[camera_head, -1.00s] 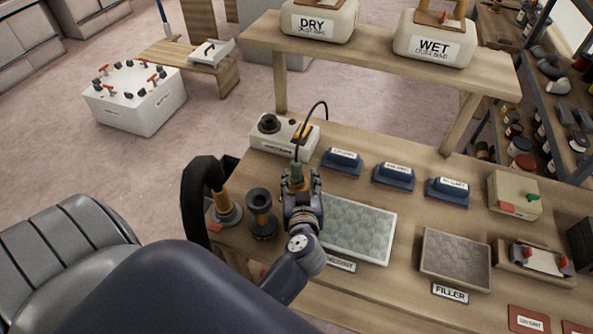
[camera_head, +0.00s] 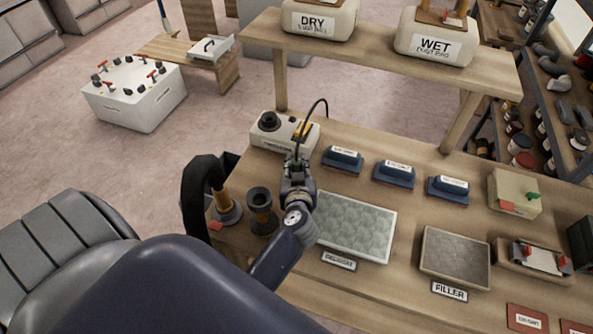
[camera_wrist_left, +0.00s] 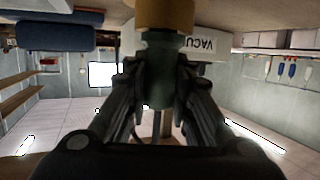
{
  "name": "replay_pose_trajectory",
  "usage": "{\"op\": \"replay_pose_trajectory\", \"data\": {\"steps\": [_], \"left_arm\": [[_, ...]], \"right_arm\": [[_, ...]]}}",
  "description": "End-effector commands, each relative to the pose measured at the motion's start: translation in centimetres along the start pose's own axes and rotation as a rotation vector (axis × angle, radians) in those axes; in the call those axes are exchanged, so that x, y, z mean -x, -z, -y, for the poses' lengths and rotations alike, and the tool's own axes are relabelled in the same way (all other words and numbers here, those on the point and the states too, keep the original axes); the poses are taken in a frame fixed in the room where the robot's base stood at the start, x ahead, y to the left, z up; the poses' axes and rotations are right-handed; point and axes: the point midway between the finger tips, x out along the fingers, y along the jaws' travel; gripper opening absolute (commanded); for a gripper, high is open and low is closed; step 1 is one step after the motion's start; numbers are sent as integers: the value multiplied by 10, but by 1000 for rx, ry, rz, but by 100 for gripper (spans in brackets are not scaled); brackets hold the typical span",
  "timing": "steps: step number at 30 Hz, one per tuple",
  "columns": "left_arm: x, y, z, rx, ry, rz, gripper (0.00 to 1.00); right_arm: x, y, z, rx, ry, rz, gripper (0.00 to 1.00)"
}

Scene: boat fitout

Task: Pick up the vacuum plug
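The vacuum plug (camera_wrist_left: 160,72) is a dark green cylinder with a wider tan part above it, seen at the centre of the left wrist view. My left gripper (camera_wrist_left: 161,92) has a finger against each side of the green part, with no clear gap. In the head view my left gripper (camera_head: 298,164) stands over the bench in front of the white vacuum box (camera_head: 270,138) and mostly hides the plug. A black cable (camera_head: 326,108) arches from the box area down to the gripper. My right gripper is not in view.
A pale textured tray (camera_head: 358,230) lies to the right of my left gripper. A dark spool-shaped part (camera_head: 261,205) and a brass-coloured post (camera_head: 223,205) stand to its left. Blue sanding blocks (camera_head: 343,160) lie behind right. A shelf (camera_head: 400,55) with dust bins overhangs the back.

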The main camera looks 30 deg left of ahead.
Motion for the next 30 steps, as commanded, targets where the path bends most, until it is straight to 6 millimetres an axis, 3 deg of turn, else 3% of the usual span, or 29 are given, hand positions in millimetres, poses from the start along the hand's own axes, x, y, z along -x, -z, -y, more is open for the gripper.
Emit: {"op": "replay_pose_trajectory", "data": {"steps": [11,21,30], "left_arm": [[2,7,0,1,0,-2,0],[21,70,-1,2,-2,-6,0],[30,97,0,-2,-1,-1,0]], "right_arm": [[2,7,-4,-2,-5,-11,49],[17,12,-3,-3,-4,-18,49],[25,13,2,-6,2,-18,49]]}}
